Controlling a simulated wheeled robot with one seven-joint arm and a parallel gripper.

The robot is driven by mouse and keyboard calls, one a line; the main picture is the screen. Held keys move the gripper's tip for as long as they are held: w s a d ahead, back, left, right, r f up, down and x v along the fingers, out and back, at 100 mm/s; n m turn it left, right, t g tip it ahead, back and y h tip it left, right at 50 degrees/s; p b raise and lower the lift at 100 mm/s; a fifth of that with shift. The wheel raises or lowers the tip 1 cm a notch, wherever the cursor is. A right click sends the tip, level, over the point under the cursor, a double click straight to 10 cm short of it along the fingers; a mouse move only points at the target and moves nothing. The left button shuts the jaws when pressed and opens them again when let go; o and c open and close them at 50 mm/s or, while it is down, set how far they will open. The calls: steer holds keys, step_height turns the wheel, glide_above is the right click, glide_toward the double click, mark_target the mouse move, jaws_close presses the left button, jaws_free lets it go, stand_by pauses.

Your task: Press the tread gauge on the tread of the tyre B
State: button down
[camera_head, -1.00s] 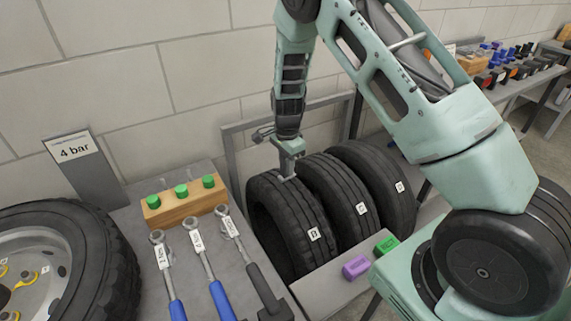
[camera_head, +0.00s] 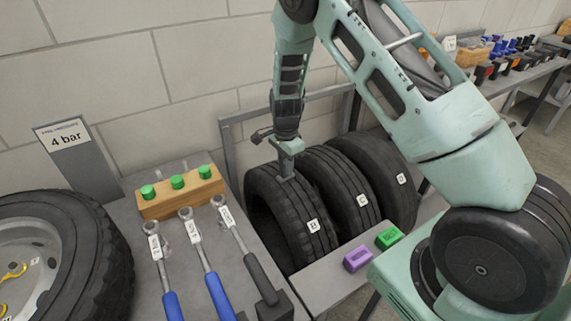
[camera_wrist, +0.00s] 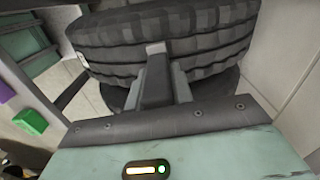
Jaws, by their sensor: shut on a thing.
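Tyre B (camera_head: 262,205) stands upright in a grey rack, the leftmost of three black tyres, with a white B label on its tread. My gripper (camera_head: 287,160) is over the upper tread of tyre B, pointing down. In the wrist view my gripper (camera_wrist: 157,95) is shut on the tread gauge (camera_wrist: 156,85), a dark block with a light grey end. That end meets the tread of tyre B (camera_wrist: 205,45) in the picture; whether it is pressed in, I cannot tell. The gauge is mostly hidden in the head view.
Tyre C (camera_head: 345,185) and tyre D (camera_head: 385,170) stand close on the right. A purple block (camera_head: 357,259) and a green block (camera_head: 389,237) lie on the front ledge. Several wrenches and a wooden block with green caps (camera_head: 180,193) are on the left bench.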

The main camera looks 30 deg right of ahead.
steer(key=shift+f, duration=0.7)
stand_by(2.0)
steer(key=shift+r, duration=0.15)
steer(key=shift+r+p, duration=2.3)
steer(key=shift+r, duration=0.7)
steer(key=shift+f, duration=0.1)
